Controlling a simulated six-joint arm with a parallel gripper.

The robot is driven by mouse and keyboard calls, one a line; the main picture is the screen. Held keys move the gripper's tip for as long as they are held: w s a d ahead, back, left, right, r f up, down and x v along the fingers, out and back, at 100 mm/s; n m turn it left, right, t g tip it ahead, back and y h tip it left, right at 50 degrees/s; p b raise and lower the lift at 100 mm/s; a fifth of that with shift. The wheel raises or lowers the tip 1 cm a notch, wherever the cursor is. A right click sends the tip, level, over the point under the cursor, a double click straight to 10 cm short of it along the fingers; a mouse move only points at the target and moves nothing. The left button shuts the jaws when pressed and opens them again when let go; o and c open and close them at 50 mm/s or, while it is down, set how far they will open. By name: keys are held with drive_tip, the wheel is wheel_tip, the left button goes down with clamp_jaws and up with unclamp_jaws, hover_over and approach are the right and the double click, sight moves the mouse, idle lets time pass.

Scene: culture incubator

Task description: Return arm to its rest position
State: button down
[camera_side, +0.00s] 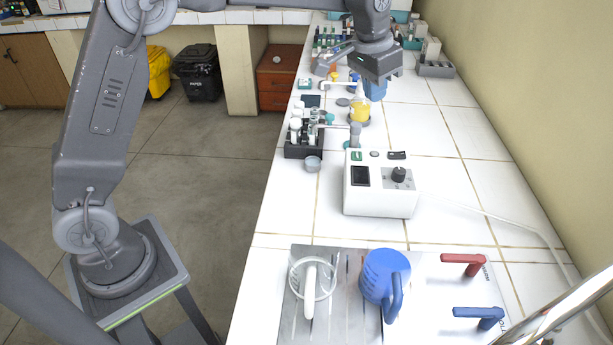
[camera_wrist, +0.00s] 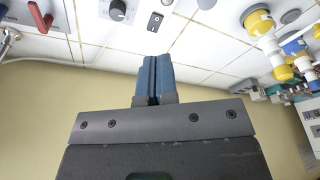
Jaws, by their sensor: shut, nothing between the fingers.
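My gripper (camera_side: 376,90) hangs above the far part of the white tiled bench in the side view, with its body pointing down. Its blue fingers are partly hidden behind the grey gripper body there. In the wrist view the blue fingers (camera_wrist: 154,78) lie side by side, pressed together, with nothing between them. My arm rises from its stand at left and reaches across to the bench.
A white control box (camera_side: 381,184) with a black knob stands mid-bench. A dark rack (camera_side: 304,150) holds bottles at the bench's left edge. Red (camera_side: 462,262) and blue (camera_side: 478,316) handles lie right.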

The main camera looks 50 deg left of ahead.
drive_tip(key=s+a+r+n+t, duration=0.1)
drive_tip(key=s+a+r, duration=0.15)
drive_tip(key=s, duration=0.55)
drive_tip(key=s+a+r+t, duration=0.1)
drive_tip(key=s+r, duration=0.3)
drive_tip(key=s, duration=0.5)
drive_tip(key=s+a+f, duration=0.1)
drive_tip(key=s+f, duration=0.2)
drive_tip(key=s, duration=0.4)
drive_tip(key=s+f+n+t, duration=0.1)
drive_tip(key=s+f, duration=0.2)
drive_tip(key=s, duration=0.5)
drive_tip(key=shift+a, duration=0.4)
drive_tip(key=shift+f, duration=0.1)
